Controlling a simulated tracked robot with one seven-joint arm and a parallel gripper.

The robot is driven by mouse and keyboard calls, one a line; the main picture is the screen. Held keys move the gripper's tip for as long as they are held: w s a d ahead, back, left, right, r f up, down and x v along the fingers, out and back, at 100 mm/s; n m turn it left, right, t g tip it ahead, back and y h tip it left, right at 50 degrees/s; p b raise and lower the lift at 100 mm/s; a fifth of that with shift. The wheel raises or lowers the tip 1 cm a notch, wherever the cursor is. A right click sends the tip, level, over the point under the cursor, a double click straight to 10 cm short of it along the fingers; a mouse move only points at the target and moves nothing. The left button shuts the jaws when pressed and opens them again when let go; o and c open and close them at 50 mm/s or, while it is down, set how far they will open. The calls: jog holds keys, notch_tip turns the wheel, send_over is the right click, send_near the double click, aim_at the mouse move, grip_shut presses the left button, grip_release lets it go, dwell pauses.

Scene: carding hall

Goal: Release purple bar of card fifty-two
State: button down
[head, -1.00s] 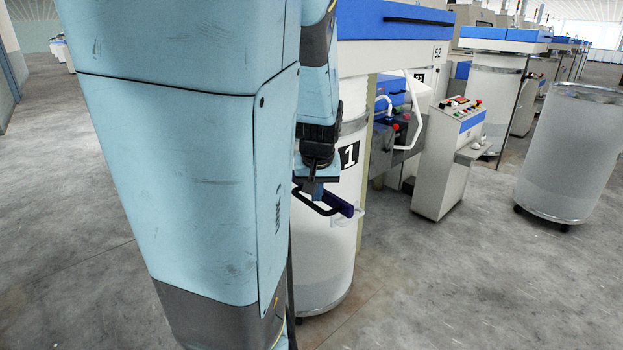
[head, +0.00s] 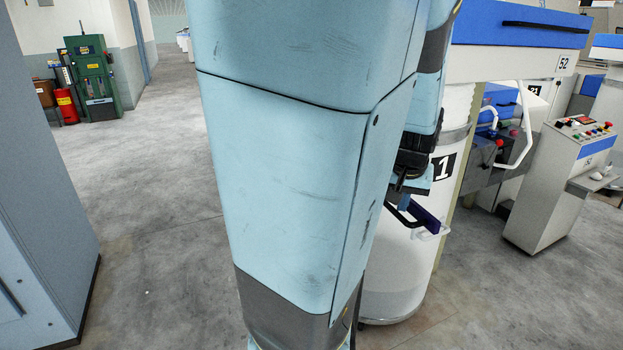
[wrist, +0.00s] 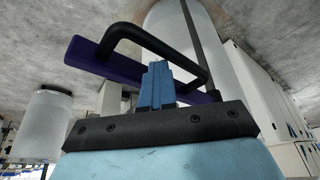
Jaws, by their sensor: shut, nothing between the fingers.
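The purple bar (head: 425,218) lies in front of the white can marked 1 (head: 410,262), beneath the machine numbered 52 (head: 520,62). It also shows in the wrist view (wrist: 83,55), running behind my blue fingers. In the head view my gripper (head: 404,200) is partly hidden by my arm. Whether the fingertips touch bar or handle I cannot tell.
A control console (head: 565,185) stands on the right beside card fifty-two. A blue-grey cabinet (head: 40,190) is on the left. A green machine (head: 92,80) and a red cylinder (head: 66,105) stand far back left. The floor (head: 150,200) between is clear.

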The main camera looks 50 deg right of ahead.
jog(key=shift+w+a+f, duration=0.15)
jog(key=shift+w+a, duration=0.2)
jog(key=shift+a, duration=0.05)
notch_tip(320, 180, up, 10)
jog(key=w+a, duration=0.1)
jog(key=a, duration=0.1)
jog(key=shift+a, duration=0.15)
jog(key=shift+f, duration=0.15)
jog(key=w+a+n+t, duration=0.1)
jog(key=w+a+n, duration=0.2)
jog(key=w+a, duration=0.35)
jog(key=w+a+n+t, duration=0.1)
jog(key=w+a+n, duration=0.25)
jog(key=w, duration=0.55)
jog(key=w+a+r+n+t+y, duration=0.1)
jog(key=a+n+y, duration=0.1)
jog(key=a, duration=1)
jog(key=w+a+r+n+t+y, duration=0.1)
jog(key=a+n, duration=0.4)
jog(key=a, duration=0.7)
jog(key=shift+w+y, duration=0.35)
jog(key=shift+y, duration=0.15)
